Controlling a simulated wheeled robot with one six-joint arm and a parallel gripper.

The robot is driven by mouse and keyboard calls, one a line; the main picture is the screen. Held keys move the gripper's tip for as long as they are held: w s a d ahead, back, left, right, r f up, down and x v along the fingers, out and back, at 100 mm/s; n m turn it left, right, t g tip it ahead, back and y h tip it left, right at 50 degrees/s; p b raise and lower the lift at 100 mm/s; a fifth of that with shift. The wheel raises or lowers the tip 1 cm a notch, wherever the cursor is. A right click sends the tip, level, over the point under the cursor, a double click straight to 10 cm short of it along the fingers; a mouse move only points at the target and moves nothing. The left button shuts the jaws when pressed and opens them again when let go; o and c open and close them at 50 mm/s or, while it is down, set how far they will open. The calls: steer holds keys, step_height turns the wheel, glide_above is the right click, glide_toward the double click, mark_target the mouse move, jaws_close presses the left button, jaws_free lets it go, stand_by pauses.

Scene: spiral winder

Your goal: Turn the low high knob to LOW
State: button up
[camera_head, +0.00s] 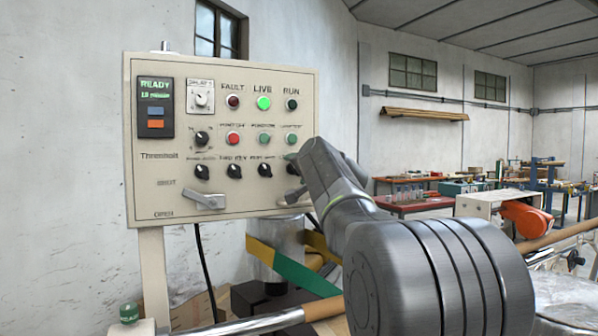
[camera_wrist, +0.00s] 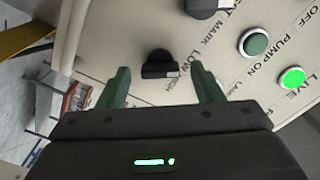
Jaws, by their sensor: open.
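The low high knob (camera_wrist: 155,66) is a black knob on the cream panel (camera_wrist: 115,30), with a pale mark on its right side in the wrist view. The words LOW and a partly hidden HIGH are printed beside it. I cannot tell for sure which word the mark points at. My gripper (camera_wrist: 160,68) is open, with one green finger on each side of the knob in this view. Contact with it cannot be made out. In the head view my gripper (camera_head: 290,157) reaches the panel's lower right, covering part of the rightmost knob (camera_head: 293,169).
Another black knob (camera_wrist: 203,6), a dark green button (camera_wrist: 254,43) and a lit green one (camera_wrist: 292,78) are close by. The panel also carries several knobs, lamps, a display (camera_head: 155,107) and a lever (camera_head: 205,199). A green and yellow band (camera_head: 290,268) lies below.

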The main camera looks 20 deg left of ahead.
steer(key=b+v, duration=0.3)
steer(key=v, duration=1)
steer(key=shift+s+d, duration=0.25)
steer(key=shift+s, duration=0.05)
steer(key=shift+w+a, duration=0.1)
steer(key=p+x, duration=0.3)
steer(key=x, duration=1)
steer(key=shift+w+a, duration=0.2)
steer(key=shift+w, duration=0.05)
